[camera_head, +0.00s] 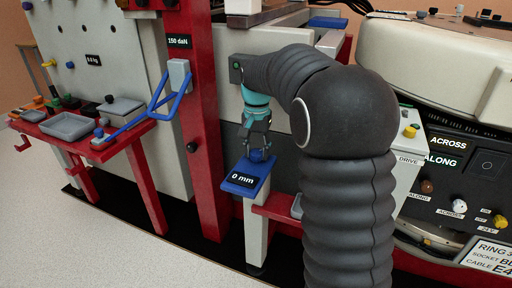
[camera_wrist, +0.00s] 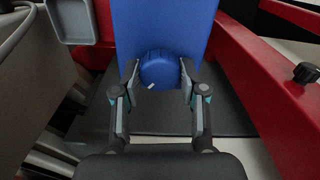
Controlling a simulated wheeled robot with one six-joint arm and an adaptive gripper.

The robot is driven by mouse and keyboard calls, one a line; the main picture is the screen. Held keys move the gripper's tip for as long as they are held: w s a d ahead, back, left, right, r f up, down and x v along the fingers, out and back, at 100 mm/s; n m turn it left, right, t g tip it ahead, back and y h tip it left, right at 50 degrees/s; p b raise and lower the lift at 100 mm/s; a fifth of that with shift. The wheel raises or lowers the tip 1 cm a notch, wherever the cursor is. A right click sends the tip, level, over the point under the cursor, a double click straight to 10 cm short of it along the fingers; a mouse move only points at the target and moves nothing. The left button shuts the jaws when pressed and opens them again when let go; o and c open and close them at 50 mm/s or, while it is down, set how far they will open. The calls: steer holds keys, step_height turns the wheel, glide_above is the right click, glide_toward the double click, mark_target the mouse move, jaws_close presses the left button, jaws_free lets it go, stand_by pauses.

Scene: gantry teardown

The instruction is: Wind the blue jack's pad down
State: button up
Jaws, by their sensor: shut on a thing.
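The blue jack (camera_head: 247,176) stands in the middle of the head view, a blue top plate labelled "0 mm" on a pale post (camera_head: 256,230). A round blue knob (camera_wrist: 160,70) with a white mark sits on the blue plate (camera_wrist: 165,20) in the wrist view. My gripper (camera_wrist: 159,78) has its two fingers on either side of the knob, shut on it. In the head view my gripper (camera_head: 257,142) comes down on the knob from above. The post's foot (camera_head: 256,270) is near the dark floor strip; whether it touches cannot be told.
A red upright (camera_head: 205,130) stands left of the jack, with a blue handle (camera_head: 170,95) beside it. A red bench (camera_head: 75,135) with grey trays is farther left. A control panel (camera_head: 455,185) is at the right. The pale floor (camera_head: 110,240) at front left is clear.

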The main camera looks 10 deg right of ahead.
mark_target(256, 151)
stand_by(0.5)
steer(key=o, duration=1.1)
steer(key=shift+a, duration=0.1)
steer(key=shift+o, duration=0.2)
step_height(256, 151, up, 12)
steer(key=shift+w, duration=0.1)
